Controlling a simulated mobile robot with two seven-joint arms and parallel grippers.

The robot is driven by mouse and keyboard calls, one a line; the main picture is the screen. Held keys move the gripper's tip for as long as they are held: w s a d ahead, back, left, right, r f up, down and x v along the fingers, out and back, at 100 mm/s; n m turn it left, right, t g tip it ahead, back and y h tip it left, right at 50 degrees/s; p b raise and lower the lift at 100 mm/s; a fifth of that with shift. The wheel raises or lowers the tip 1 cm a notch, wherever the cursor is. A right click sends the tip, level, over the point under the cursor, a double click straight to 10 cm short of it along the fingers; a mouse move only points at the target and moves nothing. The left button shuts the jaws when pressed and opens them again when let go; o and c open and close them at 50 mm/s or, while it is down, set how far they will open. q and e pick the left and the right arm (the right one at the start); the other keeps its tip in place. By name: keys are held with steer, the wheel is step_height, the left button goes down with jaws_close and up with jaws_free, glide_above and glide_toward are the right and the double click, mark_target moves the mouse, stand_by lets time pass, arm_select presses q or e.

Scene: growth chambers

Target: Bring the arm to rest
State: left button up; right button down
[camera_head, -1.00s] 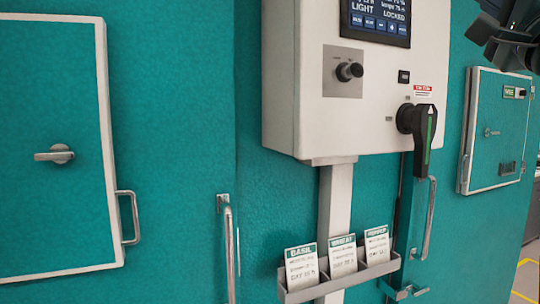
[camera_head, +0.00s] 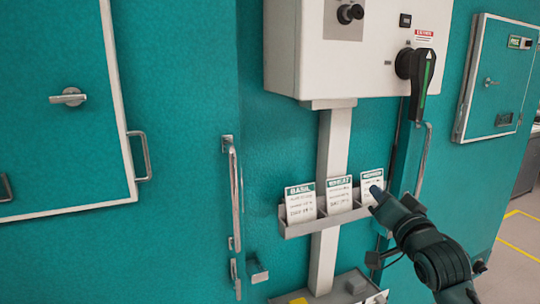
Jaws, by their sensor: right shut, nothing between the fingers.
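My right gripper (camera_head: 384,196) is dark and comes in from the lower right. It is shut and empty. Its fingertips appear in front of the right end of the card rack (camera_head: 297,230), over the lower part of the rightmost card (camera_head: 371,183). I cannot tell whether it touches the card or rack. My left gripper is not in view.
A white control box (camera_head: 385,75) with a black lever handle (camera_head: 416,75) and a knob (camera_head: 349,13) hangs above the rack. Teal chamber doors with handles stand left (camera_head: 70,150) and right (camera_head: 490,85). A grey box (camera_head: 340,288) is below. Open floor shows at the right.

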steer(key=s+a+f+n+g, duration=0.2)
steer(key=s+f, duration=0.4)
steer(key=f, duration=0.6)
steer(key=s+a+f+n+g, duration=0.25)
steer(key=s+f, duration=0.35)
steer(key=f, duration=0.6)
steer(key=s+a+f+n+g, duration=0.1)
steer(key=s+a+f+n, duration=0.1)
steer(key=s+f, duration=0.4)
steer(key=s+a+f+n+g+y, duration=0.1)
steer(key=s+f+n+g, duration=0.1)
steer(key=s+f, duration=0.5)
steer(key=s, duration=0.4)
steer(key=shift+s+a+f, duration=0.15)
steer(key=shift+s+a, duration=0.2)
steer(key=shift+a, duration=0.05)
steer(key=shift+g, duration=0.25)
